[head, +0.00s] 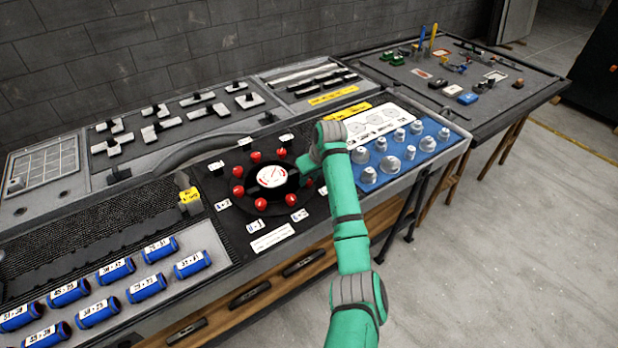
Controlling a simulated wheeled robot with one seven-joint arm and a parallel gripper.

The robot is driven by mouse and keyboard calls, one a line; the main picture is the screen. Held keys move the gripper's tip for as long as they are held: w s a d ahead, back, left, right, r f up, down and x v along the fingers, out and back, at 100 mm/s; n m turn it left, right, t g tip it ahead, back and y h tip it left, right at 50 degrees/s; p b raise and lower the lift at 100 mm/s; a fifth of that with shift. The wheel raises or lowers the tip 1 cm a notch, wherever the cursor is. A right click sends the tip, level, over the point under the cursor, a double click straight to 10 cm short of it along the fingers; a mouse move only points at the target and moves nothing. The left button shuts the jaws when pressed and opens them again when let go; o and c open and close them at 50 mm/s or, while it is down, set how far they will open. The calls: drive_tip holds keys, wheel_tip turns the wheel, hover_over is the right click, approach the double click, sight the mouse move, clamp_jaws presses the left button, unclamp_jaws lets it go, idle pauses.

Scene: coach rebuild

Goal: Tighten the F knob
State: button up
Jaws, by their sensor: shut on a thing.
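A round black plate (222,186) on the bench carries a ring of red knobs (261,204) around a white dial (272,176). Small white labels (299,215) lie around the ring; their letters are too small for me to read, so I cannot tell which knob is F. My gripper (307,176) is at the right side of the ring, beside the dial, under the end of my green arm. It is shut on a knob there, which the gripper and arm mostly hide.
A blue tray (398,172) with grey metal fittings is right of the plate. Blue labelled cylinders (189,264) lie at the front left. A yellow tag block (190,199) stands left of the ring. A second table (420,100) with tools stands behind right. Floor at right is clear.

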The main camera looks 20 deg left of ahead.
drive_tip(key=m, duration=0.2)
drive_tip(key=m+t+h, duration=0.1)
drive_tip(key=m, duration=0.1)
drive_tip(key=shift+s+a, duration=0.1)
drive_tip(key=shift+a, duration=0.1)
drive_tip(key=m+h, duration=0.1)
drive_tip(key=m, duration=0.1)
drive_tip(key=m+h, duration=0.1)
drive_tip(key=m, duration=0.2)
drive_tip(key=shift+a+t, duration=0.15)
drive_tip(key=shift+t, duration=0.25)
drive_tip(key=m+h, duration=0.1)
drive_tip(key=m, duration=0.4)
drive_tip(key=shift+a+r+h, duration=0.1)
drive_tip(key=shift+a+h, duration=0.05)
drive_tip(key=shift+h, duration=0.25)
drive_tip(key=shift+m+g+h, duration=0.5)
drive_tip(key=shift+m+h, duration=0.2)
drive_tip(key=shift+m, duration=1.3)
drive_tip(key=o, duration=1)
drive_tip(key=shift+o, duration=0.2)
